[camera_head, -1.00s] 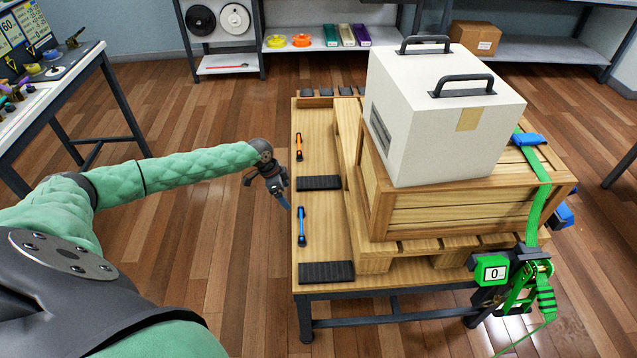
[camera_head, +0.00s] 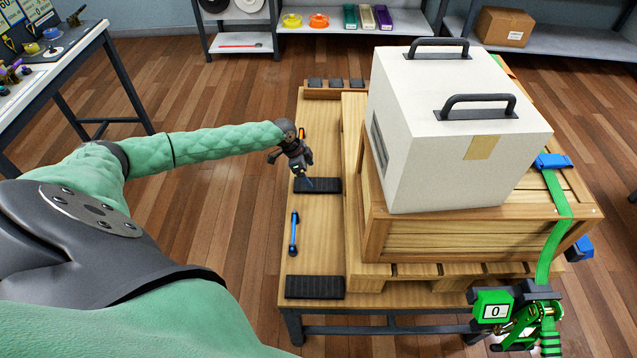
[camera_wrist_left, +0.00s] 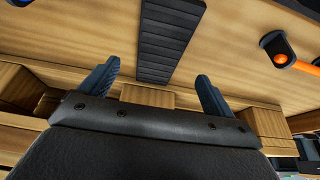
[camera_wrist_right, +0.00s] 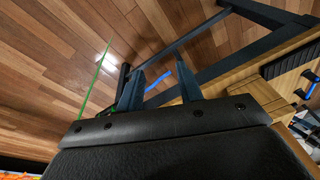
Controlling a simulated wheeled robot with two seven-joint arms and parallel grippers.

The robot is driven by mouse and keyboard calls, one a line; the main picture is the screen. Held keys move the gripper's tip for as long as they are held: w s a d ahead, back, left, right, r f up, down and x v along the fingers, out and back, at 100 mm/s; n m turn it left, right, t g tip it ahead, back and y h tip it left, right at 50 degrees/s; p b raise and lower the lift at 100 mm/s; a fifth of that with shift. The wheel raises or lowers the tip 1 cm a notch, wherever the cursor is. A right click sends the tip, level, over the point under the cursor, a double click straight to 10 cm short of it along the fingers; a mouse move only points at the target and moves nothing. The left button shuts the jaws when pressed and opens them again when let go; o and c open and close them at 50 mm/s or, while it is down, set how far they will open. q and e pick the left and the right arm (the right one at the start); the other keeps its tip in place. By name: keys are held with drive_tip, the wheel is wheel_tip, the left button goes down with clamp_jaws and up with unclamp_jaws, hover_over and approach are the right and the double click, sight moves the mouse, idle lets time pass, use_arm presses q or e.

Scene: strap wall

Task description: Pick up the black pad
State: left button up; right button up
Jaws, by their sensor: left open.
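Two ribbed black pads lie flat on the wooden table's left strip in the head view: a far one (camera_head: 325,186) and a near one (camera_head: 315,287). My left gripper (camera_head: 305,182) is over the far pad, partly covering it. In the left wrist view a black pad (camera_wrist_left: 166,42) lies ahead of the spread blue-grey fingers (camera_wrist_left: 158,78), with nothing between them. Whether they touch the table is unclear. In the right wrist view my right gripper's fingers (camera_wrist_right: 162,75) are apart and hold nothing visible. A black pad (camera_wrist_right: 290,62) shows at that view's right.
A blue-ended tool (camera_head: 293,234) lies between the pads. An orange tool (camera_wrist_left: 282,57) lies beside the far pad. A white case (camera_head: 455,150) stands on a wooden crate (camera_head: 450,240) to the right. A green strap with a ratchet (camera_head: 525,315) hangs at the crate's near right.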

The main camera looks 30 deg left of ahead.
sight(317, 184)
use_arm(q)
drive_tip(key=shift+d+f, duration=0.15)
drive_tip(key=shift+f, duration=0.05)
drive_tip(key=p+x, duration=0.1)
drive_tip(key=x, duration=0.3)
drive_tip(key=shift+w+f+p, duration=0.1)
drive_tip(key=shift+f+p, duration=0.1)
drive_tip(key=shift+p, duration=0.2)
drive_tip(key=shift+d+f, duration=0.1)
drive_tip(key=shift+f, duration=0.3)
drive_tip(key=c, duration=1.1)
use_arm(e)
wheel_tip(317, 184, down, 9)
drive_tip(key=w, duration=0.2)
use_arm(q)
drive_tip(key=shift+r, duration=0.1)
drive_tip(key=shift+c, duration=0.2)
